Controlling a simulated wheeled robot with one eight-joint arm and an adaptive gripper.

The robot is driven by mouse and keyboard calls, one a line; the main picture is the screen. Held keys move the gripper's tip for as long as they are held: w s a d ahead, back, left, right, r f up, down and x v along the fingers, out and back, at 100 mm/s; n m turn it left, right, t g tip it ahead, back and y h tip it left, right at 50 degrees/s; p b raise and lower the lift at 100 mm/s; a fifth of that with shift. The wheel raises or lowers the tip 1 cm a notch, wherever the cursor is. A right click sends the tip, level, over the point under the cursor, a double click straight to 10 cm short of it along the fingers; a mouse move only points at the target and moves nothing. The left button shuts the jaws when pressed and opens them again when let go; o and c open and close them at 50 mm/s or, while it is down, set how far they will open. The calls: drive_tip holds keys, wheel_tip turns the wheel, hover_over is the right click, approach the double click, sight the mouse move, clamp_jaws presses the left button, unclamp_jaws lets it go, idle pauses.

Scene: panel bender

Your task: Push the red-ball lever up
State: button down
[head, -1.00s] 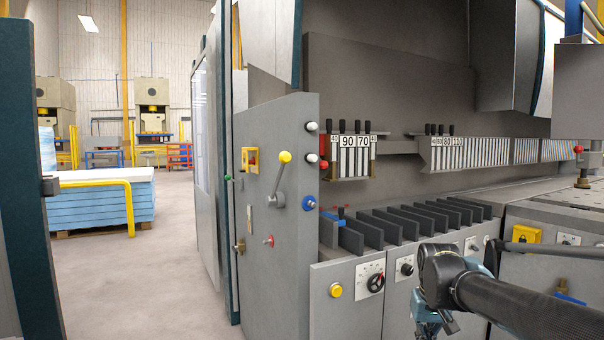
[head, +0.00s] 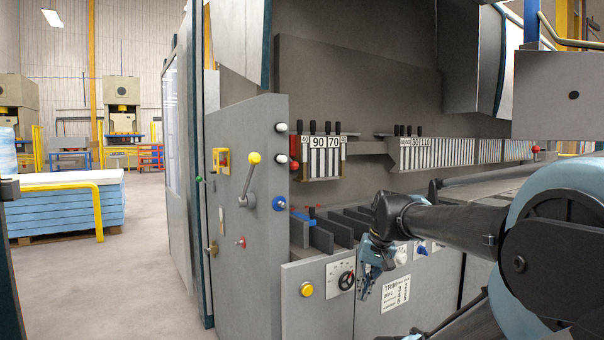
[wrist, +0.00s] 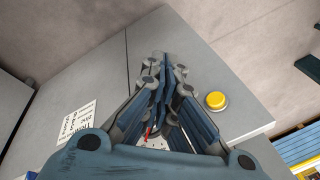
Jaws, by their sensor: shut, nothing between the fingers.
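A small lever with a red ball (head: 240,242) sits on the grey side panel (head: 245,285) in the head view, below the yellow-ball lever. Another red ball (head: 536,149) shows at the right, by the grey box; which one the task means is not certain. My gripper (head: 364,294) is shut and empty, pointing down in front of the lower cabinet, right of the dial and well apart from both red balls. In the wrist view, my gripper's fingers (wrist: 160,62) are together above the cabinet, beside a yellow button (wrist: 216,100). No red ball can be made out there.
The side panel also carries the yellow-ball lever (head: 249,175), a blue knob (head: 279,203) and white knobs (head: 281,128). The dial (head: 345,280) is close to my gripper. Open floor (head: 135,260) lies left of the machine.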

drive_tip(key=w+a+r+m+y, duration=0.2)
drive_tip(key=w+a+r+y, duration=0.1)
drive_tip(key=w+r, duration=0.8)
drive_tip(key=w+a+r+m+y, duration=0.1)
drive_tip(key=w+a+r+y, duration=0.2)
drive_tip(key=w+r, duration=0.8)
drive_tip(key=w+a+r+m+y, duration=0.2)
drive_tip(key=w+a+r+y, duration=0.1)
drive_tip(key=w+r, duration=0.8)
drive_tip(key=w+y, duration=0.1)
drive_tip(key=w, duration=0.1)
drive_tip(key=shift+w+m, duration=0.3)
drive_tip(key=shift+a, duration=0.1)
drive_tip(key=shift+x, duration=5)
drive_tip(key=shift+s, duration=0.25)
drive_tip(key=shift+s+r+g, duration=0.1)
drive_tip(key=shift+r+g, duration=0.05)
drive_tip(key=shift+g, duration=0.25)
